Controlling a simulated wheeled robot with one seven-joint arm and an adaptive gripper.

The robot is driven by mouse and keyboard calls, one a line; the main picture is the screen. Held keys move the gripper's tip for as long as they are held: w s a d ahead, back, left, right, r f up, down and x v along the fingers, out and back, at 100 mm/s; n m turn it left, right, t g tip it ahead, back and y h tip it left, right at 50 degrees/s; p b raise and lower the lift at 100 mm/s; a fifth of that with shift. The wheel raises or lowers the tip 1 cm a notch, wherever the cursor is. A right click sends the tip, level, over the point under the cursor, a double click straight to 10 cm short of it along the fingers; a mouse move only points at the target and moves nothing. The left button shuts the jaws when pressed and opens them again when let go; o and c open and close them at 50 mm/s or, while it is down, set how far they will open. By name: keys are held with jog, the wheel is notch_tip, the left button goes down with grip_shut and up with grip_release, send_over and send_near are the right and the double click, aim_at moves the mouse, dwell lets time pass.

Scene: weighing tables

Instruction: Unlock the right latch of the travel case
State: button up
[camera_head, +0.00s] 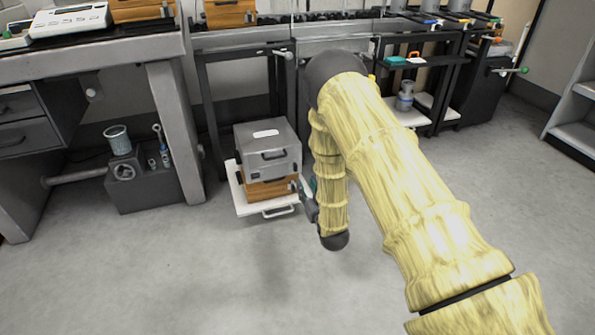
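A grey case (267,148) with a dark front handle and a white label on top sits on an orange-brown wooden box (270,189). I cannot tell which of the two is the travel case. A small dark fitting (292,186) shows at the right end of the wooden box; it may be a latch. My yellow-sleeved arm comes in from the lower right and bends down. My gripper (304,197) is beside the right end of the wooden box. Its fingers are small and partly hidden, so contact and opening cannot be told.
The stack stands on a white pull-out board (247,208) with a front handle. A dark grey unit with a cup (118,140) stands on the floor at left, by the desk leg (176,130). Dark racks line the back. The front floor (180,275) is clear.

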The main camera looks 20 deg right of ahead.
aim_at(296, 166)
jog(key=w+b, duration=0.4)
jog(key=w, duration=0.6)
jog(key=shift+a, duration=0.2)
jog(key=shift+w+r+b, duration=0.1)
jog(key=shift+w+b, duration=0.25)
jog(key=shift+w, duration=0.1)
grip_shut()
